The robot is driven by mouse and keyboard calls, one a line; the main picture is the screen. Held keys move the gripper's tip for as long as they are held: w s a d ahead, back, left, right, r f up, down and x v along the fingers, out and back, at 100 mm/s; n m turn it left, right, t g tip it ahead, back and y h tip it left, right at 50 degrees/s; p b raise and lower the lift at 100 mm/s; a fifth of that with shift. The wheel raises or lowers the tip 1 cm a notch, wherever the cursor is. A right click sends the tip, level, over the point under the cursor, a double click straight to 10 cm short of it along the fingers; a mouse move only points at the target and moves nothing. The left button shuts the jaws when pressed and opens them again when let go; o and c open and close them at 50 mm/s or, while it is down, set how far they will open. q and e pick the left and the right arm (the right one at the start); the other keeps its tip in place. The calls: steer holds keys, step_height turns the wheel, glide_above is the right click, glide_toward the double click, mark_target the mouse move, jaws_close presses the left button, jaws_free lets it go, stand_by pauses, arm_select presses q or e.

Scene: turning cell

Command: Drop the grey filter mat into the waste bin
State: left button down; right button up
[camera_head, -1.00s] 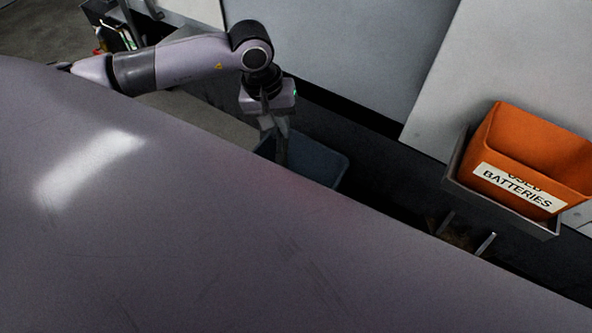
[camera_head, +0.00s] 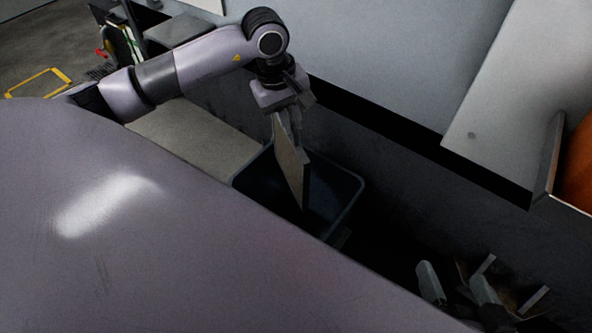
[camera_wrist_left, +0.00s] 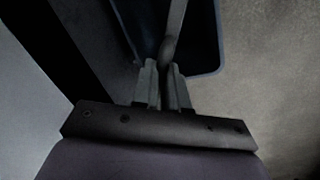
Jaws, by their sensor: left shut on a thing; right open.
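The grey filter mat (camera_head: 291,172) is a thin flat panel, hanging tilted from my left gripper (camera_head: 282,114). That gripper is shut on the mat's upper end. The mat is over the opening of the dark blue waste bin (camera_head: 338,188), and its lower end appears within the rim outline. I cannot tell how deep it reaches. In the left wrist view the mat (camera_wrist_left: 176,22) shows edge-on between the fingers (camera_wrist_left: 165,85), with the bin wall (camera_wrist_left: 207,38) around it. My right gripper (camera_head: 457,284) is open at the lower right, partly hidden in shadow.
A pale wall panel (camera_head: 380,60) stands behind the bin. A large smooth purplish-grey surface covers the lower left and hides the bin's near side.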

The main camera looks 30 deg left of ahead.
mark_target(290, 140)
arm_select(q)
steer(key=shift+f+b, duration=0.3)
steer(key=shift+f, duration=0.15)
step_height(290, 140, down, 4)
steer(key=b, duration=0.2)
steer(key=shift+b, duration=0.35)
steer(key=shift+f+b, duration=0.35)
steer(key=shift+f, duration=0.15)
arm_select(e)
steer(key=shift+d+f+n+t, duration=0.2)
steer(key=shift+d+n+t, duration=0.1)
steer(key=shift+d+t, duration=0.25)
steer(key=shift+a, duration=0.1)
